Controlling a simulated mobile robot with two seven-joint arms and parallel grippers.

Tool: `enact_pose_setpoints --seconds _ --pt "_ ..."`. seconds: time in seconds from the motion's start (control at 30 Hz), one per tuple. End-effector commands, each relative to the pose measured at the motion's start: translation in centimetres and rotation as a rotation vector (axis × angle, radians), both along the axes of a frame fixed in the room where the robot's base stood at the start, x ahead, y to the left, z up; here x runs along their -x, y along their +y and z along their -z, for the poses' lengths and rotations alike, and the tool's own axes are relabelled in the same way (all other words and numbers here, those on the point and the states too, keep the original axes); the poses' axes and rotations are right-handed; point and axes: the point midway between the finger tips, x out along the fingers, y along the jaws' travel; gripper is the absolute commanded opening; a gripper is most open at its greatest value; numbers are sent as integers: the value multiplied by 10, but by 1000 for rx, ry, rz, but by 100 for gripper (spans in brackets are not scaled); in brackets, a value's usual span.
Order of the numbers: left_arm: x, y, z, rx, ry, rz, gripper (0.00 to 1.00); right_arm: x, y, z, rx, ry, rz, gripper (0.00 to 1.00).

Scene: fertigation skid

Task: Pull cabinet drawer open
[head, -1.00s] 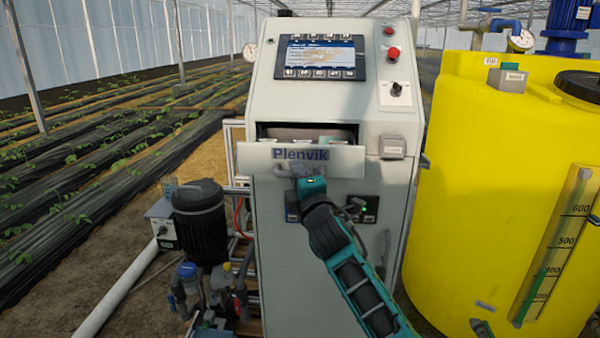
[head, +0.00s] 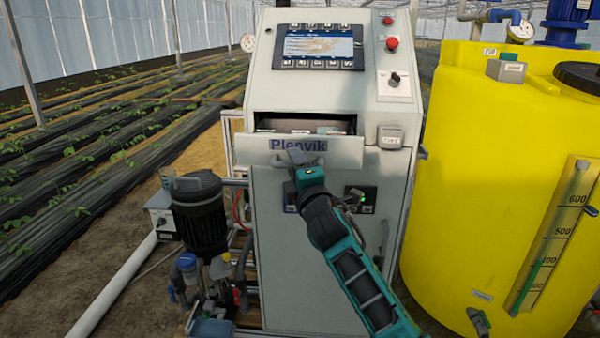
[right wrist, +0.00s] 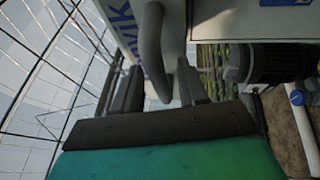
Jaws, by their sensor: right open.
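The cabinet (head: 335,215) is a pale grey box with a slanted control panel. Its drawer stands partly open: the white drawer front (head: 345,150), marked "Plenvik", sits out from the body, with a dark gap above it. In the right wrist view, the grey curved handle (right wrist: 152,45) passes between the two spread fingers of my right gripper (right wrist: 160,85). The jaws are open; contact with the handle cannot be told. My left gripper is not in view.
A yellow tank (head: 480,200) stands close on the right. A black pump motor (head: 200,212) and pipework stand low on the left. A grey box (head: 390,137) juts from the cabinet right of the drawer. Plant rows (head: 90,170) lie behind on the left.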

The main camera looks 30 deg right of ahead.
Motion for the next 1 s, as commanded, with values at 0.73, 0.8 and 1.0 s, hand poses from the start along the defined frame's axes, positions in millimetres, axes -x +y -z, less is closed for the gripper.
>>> enact_pose_setpoints --seconds 0.73,0.8,1.0 --pt "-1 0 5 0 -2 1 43 114 17 21 -1 2 0 42" --pt "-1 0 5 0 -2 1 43 119 18 22 0 1 1 42" --pt "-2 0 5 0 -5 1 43 125 19 22 0 1 1 42"
